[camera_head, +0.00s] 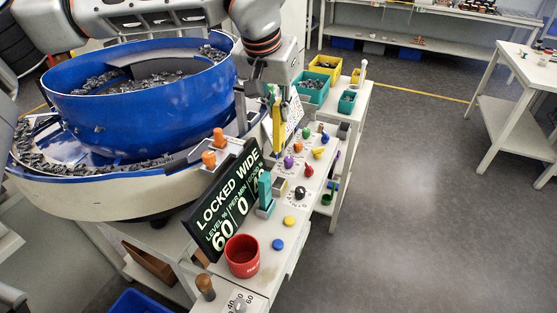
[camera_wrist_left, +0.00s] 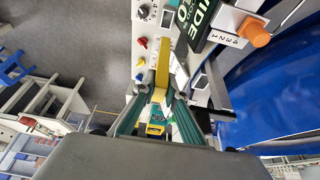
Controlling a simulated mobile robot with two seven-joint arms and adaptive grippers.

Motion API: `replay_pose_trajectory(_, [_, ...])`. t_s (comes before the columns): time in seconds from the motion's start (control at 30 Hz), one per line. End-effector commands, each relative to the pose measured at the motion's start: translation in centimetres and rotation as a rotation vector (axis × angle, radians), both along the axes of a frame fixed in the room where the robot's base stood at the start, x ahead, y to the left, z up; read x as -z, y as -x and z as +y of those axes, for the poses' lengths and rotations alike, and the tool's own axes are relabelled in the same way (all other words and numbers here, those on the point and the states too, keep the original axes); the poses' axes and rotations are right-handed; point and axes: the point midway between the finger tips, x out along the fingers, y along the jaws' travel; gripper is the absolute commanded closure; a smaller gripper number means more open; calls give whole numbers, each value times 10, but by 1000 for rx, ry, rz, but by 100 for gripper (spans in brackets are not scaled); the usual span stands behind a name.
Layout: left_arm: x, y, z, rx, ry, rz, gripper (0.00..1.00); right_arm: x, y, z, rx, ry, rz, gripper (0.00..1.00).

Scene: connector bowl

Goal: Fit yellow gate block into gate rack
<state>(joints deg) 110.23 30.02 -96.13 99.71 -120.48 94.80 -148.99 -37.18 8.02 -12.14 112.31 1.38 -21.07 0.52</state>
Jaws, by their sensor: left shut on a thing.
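The yellow gate block (camera_head: 277,116) is a long, narrow upright piece, held beneath my left gripper (camera_head: 276,90) above the far part of the narrow control bench. In the left wrist view the yellow block (camera_wrist_left: 163,66) extends from between the two teal fingers of my left gripper (camera_wrist_left: 160,93), which is shut on it. A teal upright piece in a grey base (camera_head: 265,196) stands nearer on the bench, apart from the block. I cannot tell for sure which part is the gate rack. My right gripper is not in view.
The big blue bowl (camera_head: 150,105) stands close left of the gripper. A dark "LOCKED WIDE" display (camera_head: 224,200), coloured knobs, a red cup (camera_head: 242,256) and a blue button (camera_head: 278,244) crowd the bench. Teal bins (camera_head: 312,88) stand behind.

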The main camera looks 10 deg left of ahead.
Motion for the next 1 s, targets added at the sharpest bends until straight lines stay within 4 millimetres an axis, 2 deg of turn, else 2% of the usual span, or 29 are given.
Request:
replay_pose_trajectory(0.03, [15, 1, 0, 0, 0, 6, 100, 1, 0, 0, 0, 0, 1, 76])
replay_pose_trajectory(0.2, [55, 1, 0, 0, 0, 5, 100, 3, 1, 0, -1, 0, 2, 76])
replay_pose_trajectory(0.4, [91, 1, 0, -1, 1, 2, 100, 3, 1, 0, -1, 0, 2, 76])
replay_pose_trajectory(0.67, [108, 0, 0, 0, 0, 0, 100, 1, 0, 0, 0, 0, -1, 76])
replay_pose_trajectory(0.9, [140, 0, 0, -1, 0, 2, 100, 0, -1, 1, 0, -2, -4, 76])
replay_pose_trajectory(1.0, [143, 0, 0, 0, 0, -1, 100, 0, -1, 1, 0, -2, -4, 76])
